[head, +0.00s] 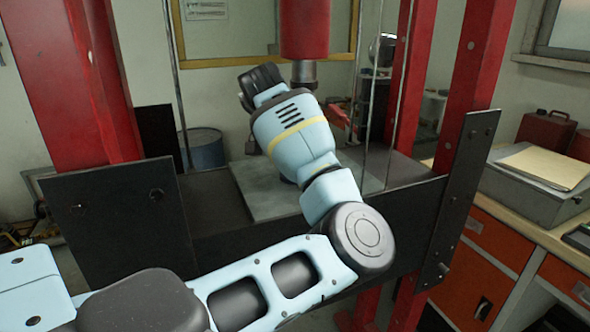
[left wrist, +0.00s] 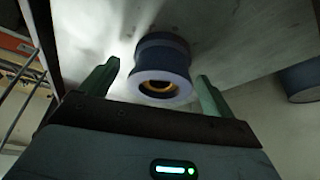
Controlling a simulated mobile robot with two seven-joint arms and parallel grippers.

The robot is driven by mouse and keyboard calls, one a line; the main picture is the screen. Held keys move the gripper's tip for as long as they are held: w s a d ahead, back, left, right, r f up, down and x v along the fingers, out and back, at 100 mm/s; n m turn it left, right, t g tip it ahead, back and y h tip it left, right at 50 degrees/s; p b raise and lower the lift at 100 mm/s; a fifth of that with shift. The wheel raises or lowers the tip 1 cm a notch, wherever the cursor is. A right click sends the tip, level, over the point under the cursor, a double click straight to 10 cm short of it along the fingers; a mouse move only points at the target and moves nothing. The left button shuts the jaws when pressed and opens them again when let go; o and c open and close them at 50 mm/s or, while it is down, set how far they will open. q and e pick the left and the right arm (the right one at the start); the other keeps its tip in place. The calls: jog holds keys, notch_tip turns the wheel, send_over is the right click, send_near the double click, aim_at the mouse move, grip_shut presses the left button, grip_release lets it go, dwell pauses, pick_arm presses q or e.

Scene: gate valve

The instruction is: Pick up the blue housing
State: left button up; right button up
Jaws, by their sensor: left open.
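The blue housing (left wrist: 165,66) shows in the left wrist view as a short grey-blue cylinder with a wider rim. Its round opening, with an orange-brown ring inside, faces the camera. It is against the pale metal plate (left wrist: 240,30). My left gripper (left wrist: 158,72) is open, with one green finger on each side of the housing and visible gaps between. My right gripper is in neither view.
A red press frame (head: 75,90) stands around the bed, with a red ram (head: 305,30) above near my arm. The plate (head: 265,195) lies on the dark bed. A blue drum (head: 205,148) is behind. A workbench (head: 520,220) with a grey box stands at right.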

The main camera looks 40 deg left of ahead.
pick_arm(q)
jog(key=shift+w+f, duration=0.15)
jog(key=shift+f, duration=0.15)
jog(key=c, duration=1.7)
jog(key=shift+r, duration=0.15)
jog(key=shift+c, duration=0.9)
